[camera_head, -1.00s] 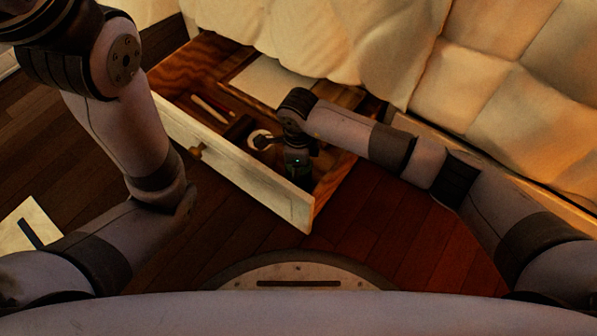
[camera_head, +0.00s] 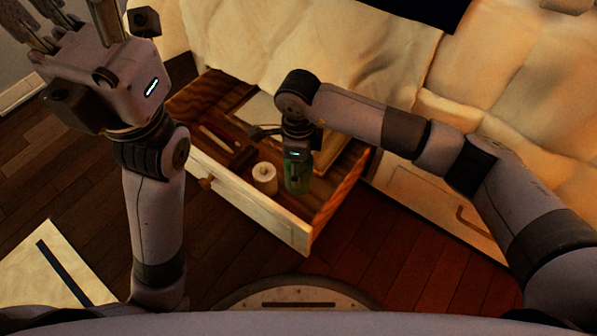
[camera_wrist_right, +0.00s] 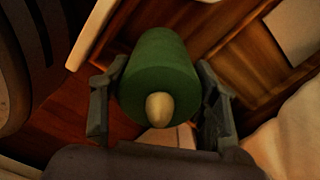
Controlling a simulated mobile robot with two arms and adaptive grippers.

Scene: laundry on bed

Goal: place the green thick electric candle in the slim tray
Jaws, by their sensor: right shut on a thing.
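The thick green candle (camera_head: 297,178) is held upright in my right gripper (camera_head: 298,165), over the right part of the open drawer. In the right wrist view the green candle (camera_wrist_right: 160,68) lies between the two fingers of the gripper (camera_wrist_right: 160,95), its pale tip toward the camera. A narrow dark tray-like shape (camera_head: 241,156) is in the drawer, left of the candle; I cannot tell surely whether it is the slim tray. My left gripper (camera_head: 66,22) is raised at the top left, its fingers spread and empty, partly cut off by the frame.
The open wooden drawer (camera_head: 245,208) has a pale front with a knob. A white candle (camera_head: 264,178) stands in it, left of the green one. A flat pale item (camera_head: 258,112) lies at the back. The bed (camera_head: 300,40) hangs over the drawer's rear. Floor lies in front.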

